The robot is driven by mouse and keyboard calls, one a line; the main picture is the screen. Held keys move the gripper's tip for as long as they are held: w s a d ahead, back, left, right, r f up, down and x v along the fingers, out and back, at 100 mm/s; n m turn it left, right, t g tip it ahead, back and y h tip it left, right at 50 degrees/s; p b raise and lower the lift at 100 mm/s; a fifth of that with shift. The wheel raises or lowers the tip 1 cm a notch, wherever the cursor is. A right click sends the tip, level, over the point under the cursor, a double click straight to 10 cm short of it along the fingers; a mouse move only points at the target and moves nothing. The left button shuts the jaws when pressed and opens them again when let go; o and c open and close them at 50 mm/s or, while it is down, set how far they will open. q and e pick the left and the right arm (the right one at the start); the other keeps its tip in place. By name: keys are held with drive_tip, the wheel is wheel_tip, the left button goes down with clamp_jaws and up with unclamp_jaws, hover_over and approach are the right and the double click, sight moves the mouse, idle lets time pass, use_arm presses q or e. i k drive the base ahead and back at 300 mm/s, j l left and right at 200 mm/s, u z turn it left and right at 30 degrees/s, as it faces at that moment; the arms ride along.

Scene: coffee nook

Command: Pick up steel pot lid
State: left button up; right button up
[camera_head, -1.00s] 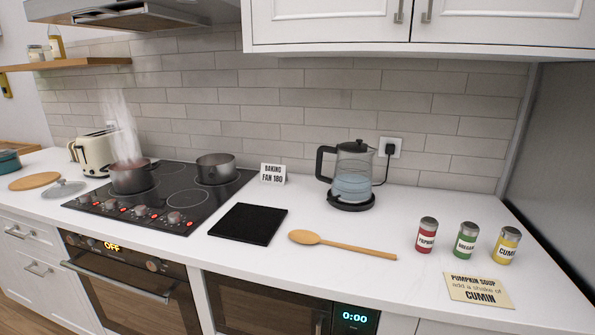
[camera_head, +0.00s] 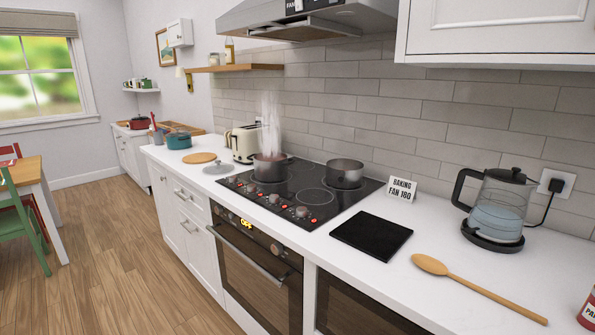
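The steel pot lid (camera_head: 218,169) lies flat on the white counter, between the round wooden board and the black cooktop's left edge. It is a shallow grey disc with a small knob on top. A steaming pot (camera_head: 270,167) stands on the cooktop to the right of the lid, and a second, empty-looking pot (camera_head: 344,173) stands farther right. Neither of my grippers shows in the view.
The cooktop (camera_head: 300,195) has red lights near its front knobs. A toaster (camera_head: 243,143) stands behind the lid. A round wooden board (camera_head: 199,157) and teal pot (camera_head: 179,139) are to its left. A kettle (camera_head: 497,205) stands right. The floor (camera_head: 120,245) before the cabinets is open.

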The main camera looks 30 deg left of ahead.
sight(218, 167)
drive_tip(key=u, duration=1.45)
